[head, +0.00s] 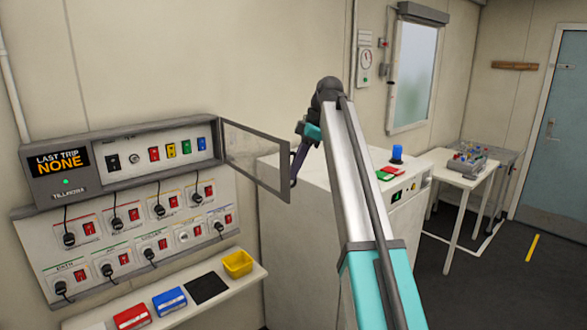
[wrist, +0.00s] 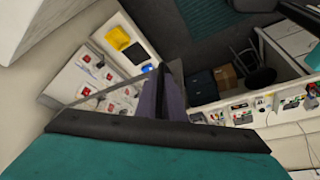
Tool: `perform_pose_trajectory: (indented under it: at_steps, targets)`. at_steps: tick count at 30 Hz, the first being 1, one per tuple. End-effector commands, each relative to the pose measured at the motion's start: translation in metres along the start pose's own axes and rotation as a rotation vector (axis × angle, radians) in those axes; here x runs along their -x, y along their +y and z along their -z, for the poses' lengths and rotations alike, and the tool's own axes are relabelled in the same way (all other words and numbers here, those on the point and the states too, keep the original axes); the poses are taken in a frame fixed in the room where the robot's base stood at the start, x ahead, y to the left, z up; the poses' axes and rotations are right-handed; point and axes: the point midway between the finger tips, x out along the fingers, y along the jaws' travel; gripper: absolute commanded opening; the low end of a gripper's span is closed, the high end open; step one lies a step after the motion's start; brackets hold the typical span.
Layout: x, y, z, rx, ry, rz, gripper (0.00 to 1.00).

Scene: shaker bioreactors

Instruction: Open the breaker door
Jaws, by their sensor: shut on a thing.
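The breaker door (head: 255,154) is a clear pane in a grey frame. It stands swung out to the right of the grey breaker panel (head: 60,192), so the row of coloured switches (head: 178,148) is uncovered. My gripper (head: 296,172) is at the door's free right edge, shut on its dark handle; the exact contact is small in the head view. In the wrist view the purple fingers of my gripper (wrist: 162,80) are close together, and the door's grey frame edge (wrist: 105,90) runs beside them. The fingers hide most of the handle there.
Below the panel are sockets with plugs and red switches (head: 120,240). A white cabinet (head: 325,230) stands close behind my arm.

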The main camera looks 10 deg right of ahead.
Motion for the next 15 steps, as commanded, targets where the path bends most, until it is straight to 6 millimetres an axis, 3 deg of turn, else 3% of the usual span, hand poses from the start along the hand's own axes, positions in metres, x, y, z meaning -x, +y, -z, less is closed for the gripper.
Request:
perform_pose_trajectory:
  at_steps: [4, 5, 8, 14, 15]
  targets:
    - [-0.0030, -0.0026, 0.0071, 0.006, 0.000, 0.008, 0.00]
    - [-0.0034, -0.0028, 0.0079, 0.007, 0.000, 0.009, 0.14]
    - [-0.0044, -0.0032, 0.0100, 0.010, -0.001, 0.009, 0.27]
    - [-0.0053, -0.0033, 0.0115, 0.012, -0.001, 0.009, 0.27]
    - [-0.0054, -0.0033, 0.0115, 0.012, -0.001, 0.009, 0.20]
